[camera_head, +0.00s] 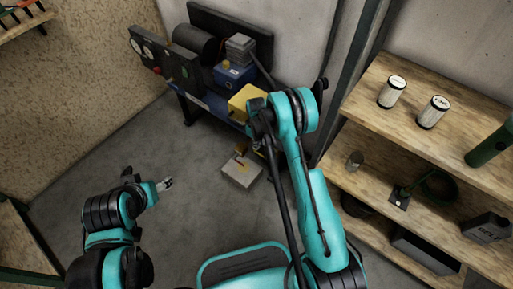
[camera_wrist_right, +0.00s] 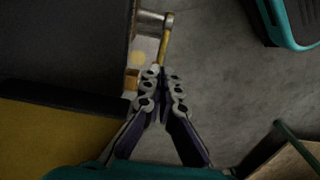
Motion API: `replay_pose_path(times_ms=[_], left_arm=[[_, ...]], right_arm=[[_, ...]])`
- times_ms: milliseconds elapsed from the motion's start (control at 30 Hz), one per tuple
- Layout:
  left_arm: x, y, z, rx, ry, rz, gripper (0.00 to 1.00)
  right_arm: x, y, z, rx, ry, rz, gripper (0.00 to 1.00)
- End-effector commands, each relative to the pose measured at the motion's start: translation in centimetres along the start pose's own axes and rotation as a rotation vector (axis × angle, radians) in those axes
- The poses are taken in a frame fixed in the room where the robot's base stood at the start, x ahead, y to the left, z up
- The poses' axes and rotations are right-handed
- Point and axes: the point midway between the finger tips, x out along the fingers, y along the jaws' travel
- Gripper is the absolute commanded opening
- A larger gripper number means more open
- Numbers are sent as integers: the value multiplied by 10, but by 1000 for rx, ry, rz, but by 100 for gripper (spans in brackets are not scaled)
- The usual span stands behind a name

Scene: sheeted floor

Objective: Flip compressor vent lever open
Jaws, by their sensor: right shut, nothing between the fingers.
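The compressor (camera_head: 235,75) is a dark blue machine with a blue block and a yellow part on a low stand by the wall. In the right wrist view a narrow yellow lever (camera_wrist_right: 164,47) hangs from a metal pipe fitting (camera_wrist_right: 155,20). My right gripper (camera_wrist_right: 162,72) is shut and empty, its tips just at the lever's lower end; I cannot tell whether they touch. In the head view my right arm hides part of the compressor's right side. My left gripper (camera_head: 165,184) is over the floor at left, away from the machine, too small to read.
A pale block (camera_head: 241,172) is on the floor below the compressor. A wooden shelf unit (camera_head: 400,125) with white canisters and a green bottle stands at right. A dark panel and a yellow surface (camera_wrist_right: 50,140) lie close left of my right gripper. Grey floor is clear at middle left.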

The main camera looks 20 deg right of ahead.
Motion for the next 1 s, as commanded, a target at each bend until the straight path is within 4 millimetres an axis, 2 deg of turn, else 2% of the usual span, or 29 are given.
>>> replay_pose_path(times_ms=[33,200,400,567,867,1000], left_arm=[[0,0,0,0,0,0,63],[0,0,0,0,0,0,63],[0,0,0,0,0,0,63],[0,0,0,0,0,0,63],[0,0,0,0,0,0,63],[-5,0,-4,0,0,0,63]], right_arm=[[-12,0,0,0,0,0,0],[-49,0,0,0,0,0,0],[-79,0,0,0,0,0,0],[-89,0,0,0,0,0,0],[-90,0,0,0,0,0,0],[-92,-8,-8,-21,17,-2,0]])
